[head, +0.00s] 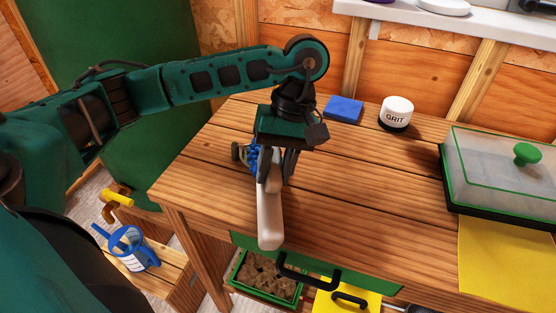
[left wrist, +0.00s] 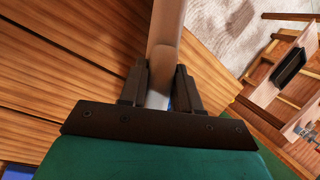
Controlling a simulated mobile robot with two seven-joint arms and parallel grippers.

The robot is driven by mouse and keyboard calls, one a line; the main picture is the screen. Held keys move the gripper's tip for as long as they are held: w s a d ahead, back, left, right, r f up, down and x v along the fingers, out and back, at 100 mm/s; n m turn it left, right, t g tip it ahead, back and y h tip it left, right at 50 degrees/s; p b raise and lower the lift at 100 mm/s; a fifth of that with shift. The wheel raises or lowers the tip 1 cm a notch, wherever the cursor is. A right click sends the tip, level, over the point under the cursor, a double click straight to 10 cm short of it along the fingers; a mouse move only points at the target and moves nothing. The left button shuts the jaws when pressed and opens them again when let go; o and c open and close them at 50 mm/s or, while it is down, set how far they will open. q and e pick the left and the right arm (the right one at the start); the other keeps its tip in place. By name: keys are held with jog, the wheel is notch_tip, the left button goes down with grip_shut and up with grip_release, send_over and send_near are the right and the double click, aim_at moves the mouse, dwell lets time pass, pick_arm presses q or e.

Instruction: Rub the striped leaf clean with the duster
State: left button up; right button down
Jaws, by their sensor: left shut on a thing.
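My left gripper (head: 271,176) points down over the left part of the workbench. It is shut on the pale handle (head: 270,222) of what looks like the duster, with a bit of blue, tufted head (head: 254,156) showing behind the fingers. The handle sticks out toward the bench's front edge. In the left wrist view the pale handle (left wrist: 166,35) runs up between the two dark fingers, with a sliver of blue below it. I cannot make out the striped leaf in either view. My right gripper is not in view.
On the wooden workbench (head: 345,190) are a blue sponge-like block (head: 344,109), a white GRIT jar (head: 396,113), a clear-lidded tray (head: 500,165) and a yellow sheet (head: 500,260). A small dark object (head: 239,152) sits beside the gripper. A blue watering can (head: 132,249) stands lower left.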

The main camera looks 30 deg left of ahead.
pick_arm(q)
jog(key=shift+w+d+r+p, duration=0.1)
jog(key=shift+d+r+p, duration=0.2)
jog(key=shift+r+p, duration=0.5)
jog(key=shift+w+d+r+p, duration=0.1)
jog(key=shift+d+r+p, duration=0.3)
jog(key=shift+r, duration=0.75)
jog(key=shift+d+r+p, duration=0.2)
jog(key=shift+r+p, duration=0.45)
jog(key=shift+r, duration=0.3)
jog(key=shift+w+d+r+p, duration=0.1)
jog(key=shift+d+r+p, duration=0.1)
jog(key=shift+r+p, duration=0.4)
jog(key=shift+d+r+p, duration=0.2)
jog(key=shift+r+p, duration=0.2)
jog(key=shift+r, duration=0.4)
